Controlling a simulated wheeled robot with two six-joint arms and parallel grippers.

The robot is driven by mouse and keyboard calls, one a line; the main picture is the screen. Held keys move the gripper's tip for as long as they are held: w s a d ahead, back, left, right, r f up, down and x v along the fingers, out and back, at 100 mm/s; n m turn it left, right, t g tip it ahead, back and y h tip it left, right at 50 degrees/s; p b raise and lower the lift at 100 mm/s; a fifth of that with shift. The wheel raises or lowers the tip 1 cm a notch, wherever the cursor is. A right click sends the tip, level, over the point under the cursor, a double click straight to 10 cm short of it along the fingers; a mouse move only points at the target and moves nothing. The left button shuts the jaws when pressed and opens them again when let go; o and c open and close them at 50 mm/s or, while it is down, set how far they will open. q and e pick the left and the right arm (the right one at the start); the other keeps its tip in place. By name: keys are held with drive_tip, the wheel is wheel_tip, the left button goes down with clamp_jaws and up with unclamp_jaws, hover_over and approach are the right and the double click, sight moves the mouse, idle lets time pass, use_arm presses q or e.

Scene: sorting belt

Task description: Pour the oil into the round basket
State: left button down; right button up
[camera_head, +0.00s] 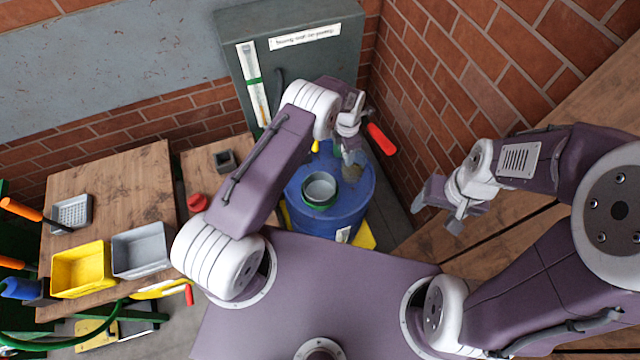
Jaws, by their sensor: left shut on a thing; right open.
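A round grey container with a green rim (320,188), which looks like the round basket, sits on top of a blue drum (352,205). My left gripper (350,148) is up and to the right of it, over the drum's far part. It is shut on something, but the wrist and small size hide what. A red elongated thing (381,139) shows just right of the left wrist; I cannot tell whether it is held. No oil can be made out clearly. My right gripper (437,210) is open and empty, right of the drum.
A dark grey cabinet (300,65) stands behind the drum. On the left, a wooden table (115,190) holds a yellow bin (80,268), a grey bin (141,249) and tools. A red object (197,203) lies on another wooden top. Brick walls close the back and right.

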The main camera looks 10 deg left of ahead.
use_arm(q)
drive_tip(key=a+t+h+b, duration=0.1)
drive_tip(key=t+h+b, duration=0.1)
drive_tip(key=h+b, duration=0.2)
drive_tip(key=s+a+t+h+b, duration=0.1)
drive_tip(key=t+h+b, duration=0.2)
drive_tip(key=b, duration=0.4)
drive_tip(key=s+a+t+h+b, duration=0.1)
drive_tip(key=t+h+b, duration=0.2)
drive_tip(key=b, duration=0.3)
drive_tip(key=shift+s+a+f+h, duration=0.2)
drive_tip(key=shift+a+f+h, duration=0.15)
drive_tip(key=shift+h, duration=0.55)
drive_tip(key=shift+r+b, duration=0.1)
drive_tip(key=shift+b, duration=0.25)
drive_tip(key=h+b, duration=0.1)
drive_tip(key=r+t+b, duration=0.1)
drive_tip(key=b, duration=0.1)
drive_tip(key=shift+s+a+r+h, duration=0.15)
drive_tip(key=shift+a+h, duration=0.05)
drive_tip(key=shift+h, duration=0.2)
